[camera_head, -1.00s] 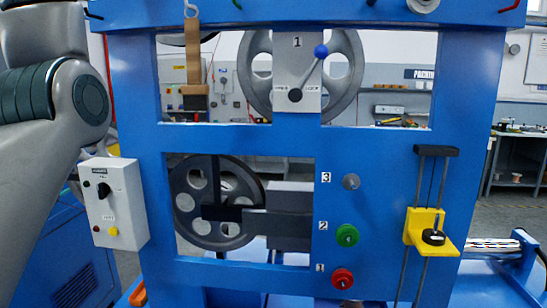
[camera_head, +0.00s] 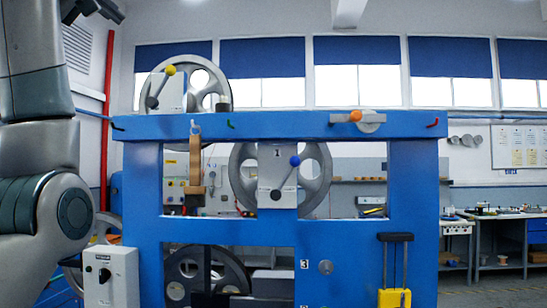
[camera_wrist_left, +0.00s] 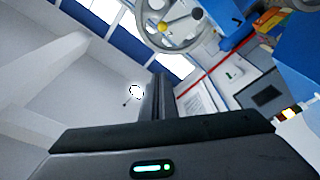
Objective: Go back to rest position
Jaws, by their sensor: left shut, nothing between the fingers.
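My left arm (camera_head: 40,190) comes in along the left edge of the head view, its pale elbow and dark ribbed joint left of the blue frame. My left gripper (camera_wrist_left: 159,88) shows in the left wrist view as a dark body with its fingers together and nothing between them. It is in open air, with a ceiling, windows and a pulley wheel beyond it. My right gripper is in neither view.
The blue pulley frame (camera_head: 270,127) stands ahead with a top wheel (camera_head: 215,88), a middle wheel (camera_head: 318,175) and a blue-knobbed lever (camera_head: 295,161). A control box (camera_head: 110,275) hangs at its left side beside my arm. Workbenches (camera_head: 500,215) stand behind at right.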

